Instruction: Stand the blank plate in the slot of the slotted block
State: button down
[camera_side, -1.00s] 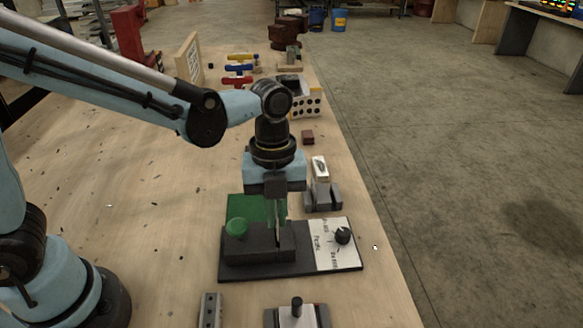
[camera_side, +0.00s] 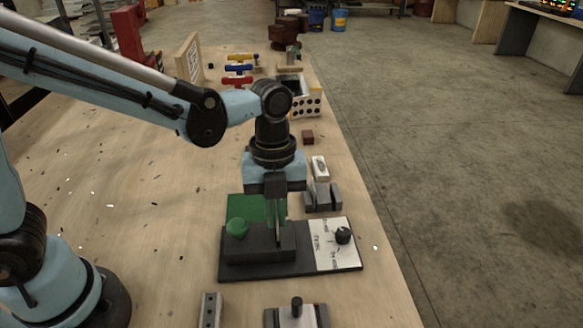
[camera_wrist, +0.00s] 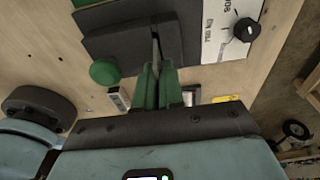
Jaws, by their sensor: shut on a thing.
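The slotted block (camera_side: 258,246) is dark grey and sits on a dark base. The plate is thin, grey and upright. In the wrist view the plate (camera_wrist: 156,50) sticks out edge-on beyond my gripper (camera_wrist: 158,85) and lines up with the slot. Its lower end meets the block, but how deep it sits in the slot cannot be told.
A green knob (camera_side: 237,228) stands left of my fingers, with a green panel (camera_side: 245,206) behind. A white label plate with a black knob (camera_side: 343,235) lies to the right. A grey fixture with a light block (camera_side: 320,168) stands behind. The wooden table (camera_side: 140,225) is mostly clear at left.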

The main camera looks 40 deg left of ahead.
aim_at(277, 223)
jog(key=shift+f, duration=1.5)
jog(key=shift+r, duration=0.15)
jog(key=shift+r, duration=1.1)
jog(key=shift+f, duration=1.2)
dwell(0.7)
jog(key=c, duration=1.2)
grip_release()
jog(key=shift+w+d, duration=0.1)
jog(key=shift+o, duration=0.2)
jog(key=r, duration=0.4)
jog(key=a+r, duration=0.1)
jog(key=r, duration=0.3)
jog(key=w+r, duration=0.1)
jog(key=r, duration=0.3)
jog(key=shift+a, duration=0.15)
